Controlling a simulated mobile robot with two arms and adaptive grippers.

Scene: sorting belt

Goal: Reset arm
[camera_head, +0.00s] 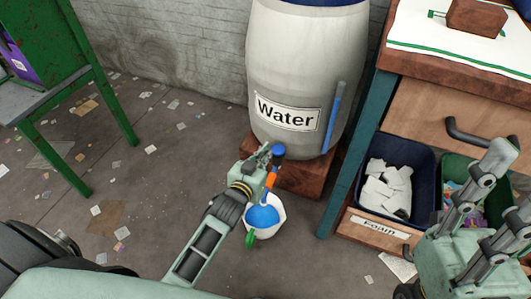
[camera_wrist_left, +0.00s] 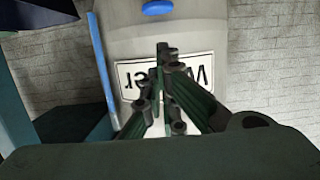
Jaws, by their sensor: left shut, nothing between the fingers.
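My left gripper (camera_head: 268,153) is in front of the lower part of the water barrel (camera_head: 300,70) in the head view. Its fingers are closed together with nothing between them. In the left wrist view its fingertips (camera_wrist_left: 163,50) meet in front of the barrel's "Water" label (camera_wrist_left: 195,72), which appears upside down. My right gripper (camera_head: 490,190) is at the right edge of the head view, in front of the bins. Its fingers stand apart and look empty; part of it is cut off by the frame.
A dark blue bin (camera_head: 424,175) of white foam pieces and a green bin (camera_head: 490,208) stand under the wooden workbench (camera_head: 420,112). A white and blue round object (camera_head: 264,218) is beside my left arm. A green frame (camera_head: 110,105) stands left. Scraps litter the otherwise open floor.

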